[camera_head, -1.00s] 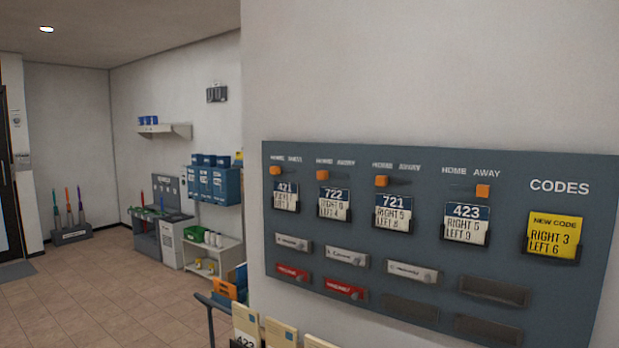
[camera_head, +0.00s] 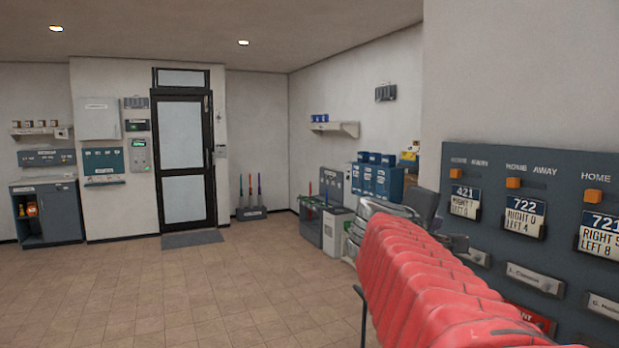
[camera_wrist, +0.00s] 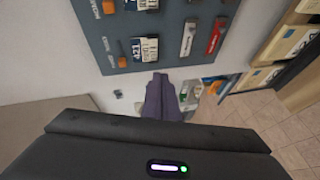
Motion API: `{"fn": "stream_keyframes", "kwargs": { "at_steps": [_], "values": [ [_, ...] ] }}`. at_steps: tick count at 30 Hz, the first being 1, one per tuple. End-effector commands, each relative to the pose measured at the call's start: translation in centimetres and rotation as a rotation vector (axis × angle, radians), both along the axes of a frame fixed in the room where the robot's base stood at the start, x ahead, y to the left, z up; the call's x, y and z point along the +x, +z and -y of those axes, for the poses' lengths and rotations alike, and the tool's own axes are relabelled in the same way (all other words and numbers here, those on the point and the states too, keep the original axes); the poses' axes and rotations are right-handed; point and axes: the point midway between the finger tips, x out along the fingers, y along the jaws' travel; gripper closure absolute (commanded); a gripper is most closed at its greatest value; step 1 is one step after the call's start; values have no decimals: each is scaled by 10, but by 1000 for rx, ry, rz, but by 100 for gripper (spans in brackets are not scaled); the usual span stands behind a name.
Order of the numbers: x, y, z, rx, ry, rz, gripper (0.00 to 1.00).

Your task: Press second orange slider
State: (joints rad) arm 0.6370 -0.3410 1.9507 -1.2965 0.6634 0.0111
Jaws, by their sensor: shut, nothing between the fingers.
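The second orange slider (camera_head: 513,182) sits at the left, HOME end of its slot, above the 722 card (camera_head: 524,216) on the grey wall panel (camera_head: 565,230). In the wrist view this slider (camera_wrist: 108,7) is at the top edge. The first orange slider (camera_head: 456,173), above the 421 card, is also at its left end; it shows in the wrist view too (camera_wrist: 122,62). My gripper (camera_wrist: 159,82) is shut and empty, just beyond the panel's 421 end in the wrist view. In the head view my red arm hides its fingers and the panel's lower left.
A third orange slider (camera_head: 593,196) is at the right edge. White name plates (camera_head: 536,278) and a red plate (camera_head: 530,319) lie below the cards. Letter trays (camera_wrist: 285,45) stand near the panel in the wrist view. Open tiled floor (camera_head: 200,290) lies left.

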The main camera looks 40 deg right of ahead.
Motion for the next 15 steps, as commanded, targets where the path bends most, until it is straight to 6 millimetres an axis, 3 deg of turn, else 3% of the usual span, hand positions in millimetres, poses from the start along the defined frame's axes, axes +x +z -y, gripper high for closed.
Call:
{"fn": "stream_keyframes", "kwargs": {
  "at_steps": [3, 6, 10, 15],
  "values": [
    [-17, 35, 36, -121, -48, -70, 100],
    [-26, 56, 53, -191, -70, -118, 100],
    [-32, 69, 63, -235, -84, -151, 100],
    [-33, 71, 64, -241, -86, -156, 100]
  ]
}}
